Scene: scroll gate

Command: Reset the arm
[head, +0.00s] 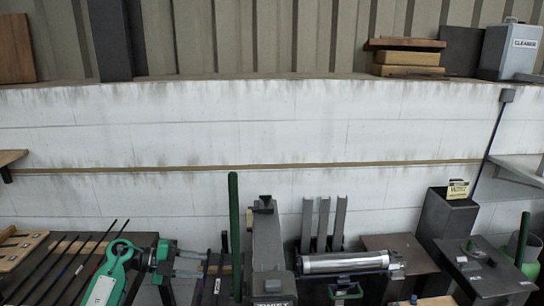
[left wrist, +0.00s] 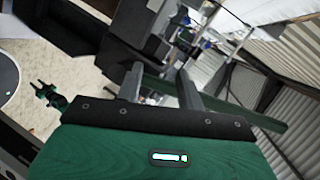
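My left gripper (head: 204,264) reaches in from the left at the end of a green and black wrist, above the dark bench. Its two grey fingers point right and stand apart, with nothing seen between them. The left wrist view also shows the spread fingers (left wrist: 161,88), with a long green bar (left wrist: 240,110) beyond them. In the head view an upright green post (head: 234,230) stands to the right of the fingers, apart from them in the picture. I cannot make out my right gripper in either view.
A grey machine column (head: 266,240) stands right of the green post. A shiny metal cylinder (head: 345,262) lies before grey upright channels (head: 322,222). Thin rods (head: 75,265) lie at left. A dark box (head: 445,218) stands at right.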

